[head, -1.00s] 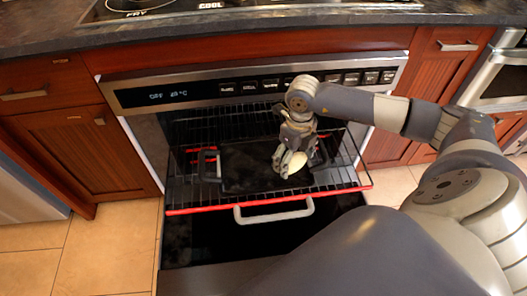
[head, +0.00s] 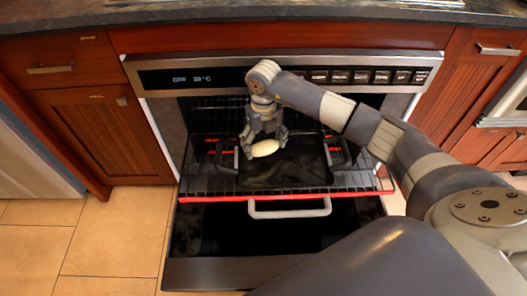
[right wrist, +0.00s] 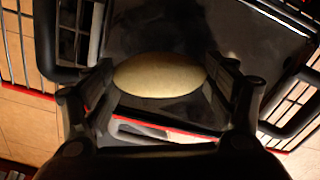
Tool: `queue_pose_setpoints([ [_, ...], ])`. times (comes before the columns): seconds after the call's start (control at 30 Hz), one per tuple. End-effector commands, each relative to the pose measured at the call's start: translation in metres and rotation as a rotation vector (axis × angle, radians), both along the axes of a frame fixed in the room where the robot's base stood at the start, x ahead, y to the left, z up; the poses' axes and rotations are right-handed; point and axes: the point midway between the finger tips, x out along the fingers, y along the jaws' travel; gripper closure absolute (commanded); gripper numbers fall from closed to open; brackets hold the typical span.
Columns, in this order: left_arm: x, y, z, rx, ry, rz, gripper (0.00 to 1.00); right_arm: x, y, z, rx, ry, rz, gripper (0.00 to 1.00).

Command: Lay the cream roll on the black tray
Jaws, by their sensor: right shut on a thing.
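The cream roll (head: 265,148) is a pale oval between the fingers of my right gripper (head: 262,142), over the left part of the black tray. In the right wrist view the roll (right wrist: 160,75) lies crosswise between both fingers (right wrist: 160,92). The black tray (head: 295,168) has a raised handle at each side and rests on the pulled-out oven rack. I cannot tell whether the roll touches the tray. My left gripper is not in view.
The oven rack (head: 350,181) has a red front edge. Below it is the lowered oven door with a grey handle (head: 290,209). The control panel (head: 200,78) and counter edge (head: 280,15) stand above. The tray's middle and right are bare.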

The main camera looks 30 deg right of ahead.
Motion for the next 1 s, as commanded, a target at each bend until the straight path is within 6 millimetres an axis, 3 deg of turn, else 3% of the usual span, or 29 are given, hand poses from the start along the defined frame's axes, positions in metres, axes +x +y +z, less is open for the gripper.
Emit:
queue_pose_setpoints([
  [0.33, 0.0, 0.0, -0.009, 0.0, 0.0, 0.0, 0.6, 0.001, 0.002, -0.035, 0.0, 0.003, 0.001, 0.46],
  [0.67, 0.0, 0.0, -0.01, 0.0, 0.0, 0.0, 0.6, 0.002, 0.002, -0.038, 0.0, 0.001, 0.001, 0.46],
  [0.7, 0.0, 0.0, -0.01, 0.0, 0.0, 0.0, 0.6, 0.002, 0.002, -0.038, 0.0, 0.0, 0.001, 0.2],
  [0.8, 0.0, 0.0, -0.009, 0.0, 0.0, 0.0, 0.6, 0.002, 0.002, -0.038, 0.0, 0.0, 0.001, 0.02],
  [1.0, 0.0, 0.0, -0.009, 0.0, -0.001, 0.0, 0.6, 0.001, 0.002, -0.038, 0.0, 0.001, 0.001, 0.02],
])
